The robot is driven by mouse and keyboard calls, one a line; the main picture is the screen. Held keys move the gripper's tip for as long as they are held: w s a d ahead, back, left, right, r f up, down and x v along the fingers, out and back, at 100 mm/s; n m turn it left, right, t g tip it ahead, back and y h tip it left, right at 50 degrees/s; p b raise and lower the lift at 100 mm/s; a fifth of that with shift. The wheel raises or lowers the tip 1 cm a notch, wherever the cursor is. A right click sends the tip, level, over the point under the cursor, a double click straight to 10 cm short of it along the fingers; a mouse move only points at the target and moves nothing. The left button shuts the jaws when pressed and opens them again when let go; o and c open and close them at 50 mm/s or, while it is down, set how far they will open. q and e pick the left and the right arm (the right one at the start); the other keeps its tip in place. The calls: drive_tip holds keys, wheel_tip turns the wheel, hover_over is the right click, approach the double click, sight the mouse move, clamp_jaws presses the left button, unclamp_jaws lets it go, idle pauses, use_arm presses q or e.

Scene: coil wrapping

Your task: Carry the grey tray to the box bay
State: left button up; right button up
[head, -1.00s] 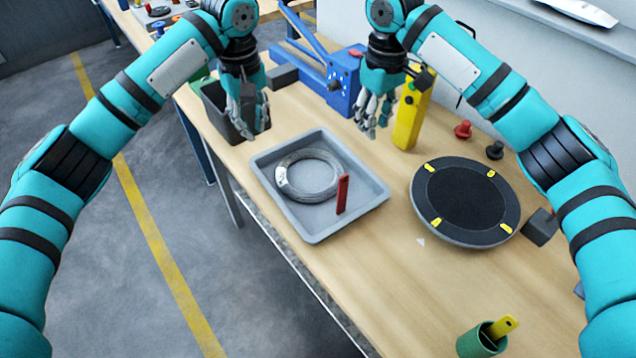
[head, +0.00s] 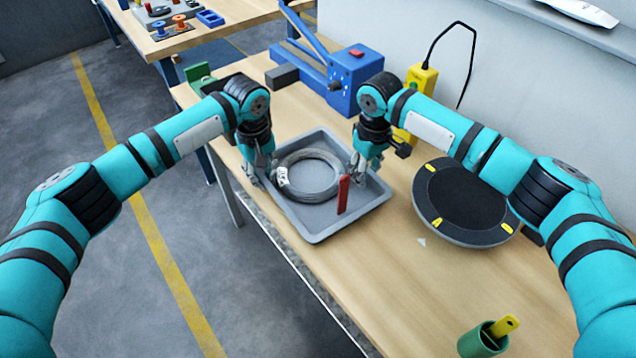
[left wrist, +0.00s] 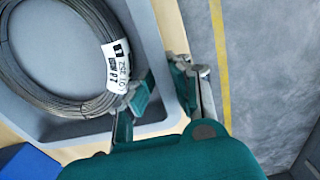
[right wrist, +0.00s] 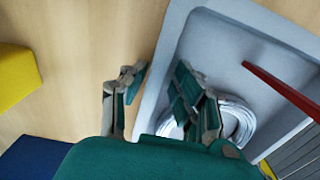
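The grey tray (head: 378,203) lies on the workbench. A wire coil (head: 312,197) with a white label lies in it, and an upright red piece (head: 343,193) stands inside near the right side. My left gripper (head: 257,172) is at the tray's left side. In the left wrist view its open fingers (left wrist: 165,82) are on either side of the tray wall (left wrist: 166,25). My right gripper (head: 361,165) is at the opposite side. In the right wrist view its open fingers (right wrist: 160,82) straddle the tray wall (right wrist: 168,62). I see no box bay that I can identify.
A black round turntable (head: 465,200) with yellow marks is right of the tray. A blue device (head: 352,75) and a yellow block (head: 420,88) stand behind. A green cup (head: 478,343) is at the front. Bare bench lies in front of the tray. Another table (head: 215,35) is at back left.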

clamp_jaws()
idle(0.6)
